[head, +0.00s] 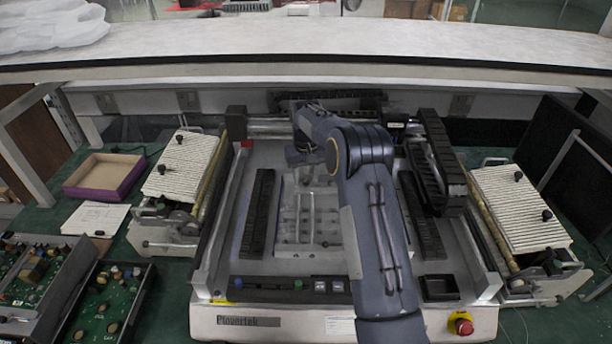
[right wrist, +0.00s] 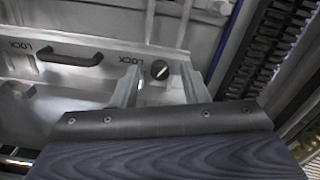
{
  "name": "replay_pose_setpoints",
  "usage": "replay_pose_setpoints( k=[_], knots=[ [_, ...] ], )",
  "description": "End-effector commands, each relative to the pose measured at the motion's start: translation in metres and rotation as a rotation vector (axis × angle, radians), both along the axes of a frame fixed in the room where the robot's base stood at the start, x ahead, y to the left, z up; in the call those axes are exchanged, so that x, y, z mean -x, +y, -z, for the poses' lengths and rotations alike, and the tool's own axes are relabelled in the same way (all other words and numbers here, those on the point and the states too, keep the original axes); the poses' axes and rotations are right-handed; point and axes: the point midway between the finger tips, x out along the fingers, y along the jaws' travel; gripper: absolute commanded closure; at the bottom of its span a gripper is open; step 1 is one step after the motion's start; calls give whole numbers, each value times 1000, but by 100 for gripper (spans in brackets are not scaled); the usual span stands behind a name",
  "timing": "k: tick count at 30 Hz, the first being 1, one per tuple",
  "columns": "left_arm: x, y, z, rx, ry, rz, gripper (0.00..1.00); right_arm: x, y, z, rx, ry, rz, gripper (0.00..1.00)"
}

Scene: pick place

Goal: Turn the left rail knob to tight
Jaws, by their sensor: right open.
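A small round black knob (right wrist: 160,69) with a pale pointer mark shows in the right wrist view. It sits on a light metal part beside the upside-down word LOCK. My right gripper (right wrist: 163,88) is open, with one finger on each side of the knob in the picture. I cannot tell whether the fingers touch it. In the head view my right gripper (head: 303,157) is over the rear middle of the machine (head: 272,322). The knob cannot be made out there. My left gripper is not in view.
A black handle (right wrist: 70,58) stands left of the knob by another LOCK label. Black rails (head: 258,213) run along the machine bed. A red stop button (head: 460,324) is at the front right. A shelf (head: 300,45) spans above the back.

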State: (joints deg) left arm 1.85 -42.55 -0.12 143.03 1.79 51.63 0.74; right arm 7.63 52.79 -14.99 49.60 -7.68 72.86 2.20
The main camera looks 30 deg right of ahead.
Motion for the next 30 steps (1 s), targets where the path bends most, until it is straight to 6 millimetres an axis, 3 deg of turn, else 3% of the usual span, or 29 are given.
replay_pose_setpoints(
  k=[5,12,18,30],
  knots=[
    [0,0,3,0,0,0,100,-1,0,-10,1,-2,0,59],
    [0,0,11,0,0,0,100,-1,0,-50,0,-5,0,59],
    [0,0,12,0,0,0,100,0,0,-74,1,-2,0,59],
    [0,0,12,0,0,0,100,0,0,-78,0,0,0,59]
  ],
)
